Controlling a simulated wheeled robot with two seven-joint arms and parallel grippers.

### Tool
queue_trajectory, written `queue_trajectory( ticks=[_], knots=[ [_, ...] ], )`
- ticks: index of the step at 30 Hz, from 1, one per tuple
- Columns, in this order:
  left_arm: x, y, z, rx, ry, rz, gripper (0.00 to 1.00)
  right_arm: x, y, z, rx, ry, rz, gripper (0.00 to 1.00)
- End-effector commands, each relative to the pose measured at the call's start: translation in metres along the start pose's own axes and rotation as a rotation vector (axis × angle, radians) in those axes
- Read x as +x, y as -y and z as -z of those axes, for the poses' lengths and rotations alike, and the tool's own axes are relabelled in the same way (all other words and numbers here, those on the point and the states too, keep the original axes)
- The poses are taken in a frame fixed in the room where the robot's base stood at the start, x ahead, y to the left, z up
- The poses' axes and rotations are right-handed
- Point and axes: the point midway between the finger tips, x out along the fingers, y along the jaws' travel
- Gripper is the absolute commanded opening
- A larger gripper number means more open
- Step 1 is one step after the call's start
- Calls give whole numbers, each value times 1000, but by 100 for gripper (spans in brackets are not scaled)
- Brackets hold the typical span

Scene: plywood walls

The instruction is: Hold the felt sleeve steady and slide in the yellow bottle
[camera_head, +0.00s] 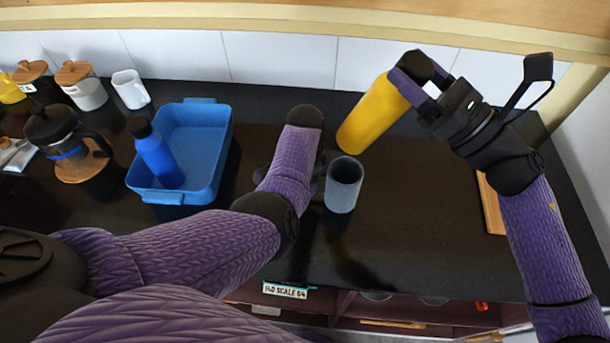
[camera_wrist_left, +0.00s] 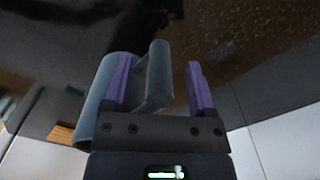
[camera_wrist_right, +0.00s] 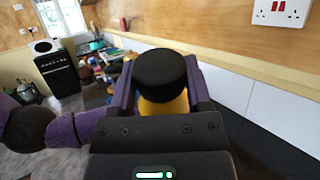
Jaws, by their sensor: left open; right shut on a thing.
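The grey felt sleeve (camera_head: 343,188) stands upright on the black counter, its mouth open at the top. In the left wrist view the sleeve (camera_wrist_left: 95,108) has a handle-like loop (camera_wrist_left: 157,80). My left gripper (camera_wrist_left: 158,70) is open with its fingers on either side of that loop; in the head view it is mostly hidden behind my forearm. The yellow bottle (camera_head: 371,118) is tilted, its top toward my right gripper (camera_head: 416,76). My right gripper is shut on the bottle near its black cap (camera_wrist_right: 160,78). The bottle's lower end is behind and above the sleeve, outside it.
A blue tray (camera_head: 215,150) holding a blue bottle (camera_head: 155,155) is at the left. A French press (camera_head: 62,140), two lidded jars (camera_head: 84,90) and a white mug (camera_head: 130,90) stand beyond. A wooden board (camera_head: 490,205) lies at the right. The counter right of the sleeve is clear.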

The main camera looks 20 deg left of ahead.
Motion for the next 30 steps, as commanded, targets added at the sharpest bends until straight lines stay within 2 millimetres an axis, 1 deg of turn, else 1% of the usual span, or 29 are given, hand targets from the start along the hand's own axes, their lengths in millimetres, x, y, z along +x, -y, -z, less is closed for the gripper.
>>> queue_trajectory(
  ticks=[1, 2, 3, 5, 6, 8, 9, 11, 15, 16, 21, 28, 30],
  knots=[
    [0, 0, 0, 0, 0, 0, 69, 0, 0, -1, 0, 1, 0, 0],
    [0, 0, 0, 0, 0, 0, 62, 0, 0, -1, 0, 1, 0, 0],
    [0, 0, 0, 0, 0, 0, 54, 0, 0, -1, 0, 1, 0, 0],
    [0, 0, 0, 0, 0, 0, 41, 0, 0, -1, 0, 1, 0, 0],
    [0, 0, 0, 0, 0, 0, 33, 0, 0, -1, 0, 1, 0, 0],
    [0, 0, 0, 0, 0, 0, 20, 0, 0, -1, 0, 1, 0, 0],
    [0, 0, 0, 0, 0, 0, 12, 0, 0, -1, 0, 1, 0, 0],
    [0, 0, 0, 0, 0, 0, 0, 0, 0, -1, 0, 1, 0, 0],
    [0, 0, 0, 0, 0, 0, 0, 0, 0, -1, 0, 1, 0, 0],
    [-1, 0, 0, 0, 0, 0, 38, 0, 0, -1, 0, 1, 0, 0],
    [-1, 0, 0, 0, 0, 0, 73, 0, 0, -1, 0, 1, 0, 0],
    [-1, 0, 0, 0, 0, 1, 73, 0, 0, -1, 0, 1, 0, 0],
    [-7, 1, 0, -1, -1, 3, 73, 0, 0, -1, 0, 1, 0, 0]
  ],
)
